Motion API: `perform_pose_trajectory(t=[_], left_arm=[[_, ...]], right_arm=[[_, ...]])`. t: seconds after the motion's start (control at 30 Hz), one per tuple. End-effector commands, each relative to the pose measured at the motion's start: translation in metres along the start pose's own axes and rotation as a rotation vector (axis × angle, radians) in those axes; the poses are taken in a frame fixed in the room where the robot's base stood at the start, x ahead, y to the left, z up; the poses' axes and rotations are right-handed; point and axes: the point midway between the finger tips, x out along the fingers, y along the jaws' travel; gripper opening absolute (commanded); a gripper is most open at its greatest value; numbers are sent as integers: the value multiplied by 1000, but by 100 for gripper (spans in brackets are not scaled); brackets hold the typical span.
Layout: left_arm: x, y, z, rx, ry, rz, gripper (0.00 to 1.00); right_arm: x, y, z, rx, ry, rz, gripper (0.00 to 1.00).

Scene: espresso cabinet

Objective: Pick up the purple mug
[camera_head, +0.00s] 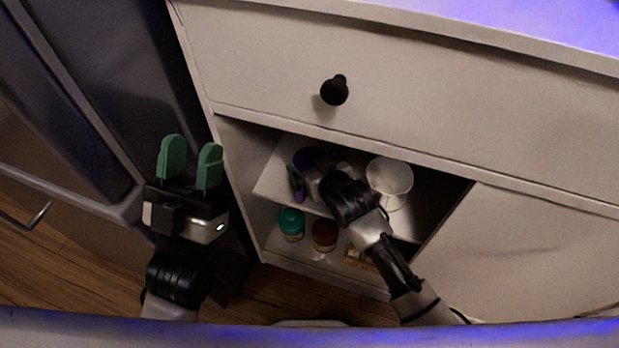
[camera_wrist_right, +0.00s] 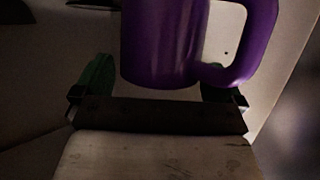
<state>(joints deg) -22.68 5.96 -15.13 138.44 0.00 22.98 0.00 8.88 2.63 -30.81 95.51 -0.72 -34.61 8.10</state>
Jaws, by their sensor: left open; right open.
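The purple mug (camera_head: 300,157) stands on the upper shelf inside the open cabinet, mostly hidden behind my right gripper in the head view. In the right wrist view the purple mug (camera_wrist_right: 165,45) is large and close, with its handle on the right side. My right gripper (camera_wrist_right: 158,78) is open. One green finger is left of the mug body and the other is at the right, behind the handle area; I cannot tell whether they touch it. My left gripper (camera_head: 190,160) is open and empty, outside the cabinet in front of the dark appliance.
A teal-lidded jar (camera_head: 291,222) and a brown jar (camera_head: 325,235) stand on the level below. A drawer with a black knob (camera_head: 335,91) is above. The cabinet's side walls bound the opening.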

Motion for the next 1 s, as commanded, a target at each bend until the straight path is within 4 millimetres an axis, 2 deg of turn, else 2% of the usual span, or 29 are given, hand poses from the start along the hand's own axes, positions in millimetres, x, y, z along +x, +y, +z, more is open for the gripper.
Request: perform_pose_trajectory(t=[0.13, 0.4, 0.47, 0.83, 1.0], left_arm=[[-2, 1, -8, -4, 67, 2, 43], [-1, 1, -10, -4, 79, 2, 43], [-1, 1, -10, -4, 78, 2, 43], [-1, 2, -10, -4, 77, 3, 43], [-1, 2, -10, -5, 76, 3, 43]], right_arm=[[6, 0, 0, 0, 1, 0, 100], [6, 0, 0, 0, 1, 0, 100], [6, 0, 0, 0, 1, 0, 92], [6, 0, 0, 0, 1, 0, 36], [6, 0, -2, 0, 3, 0, 34]])
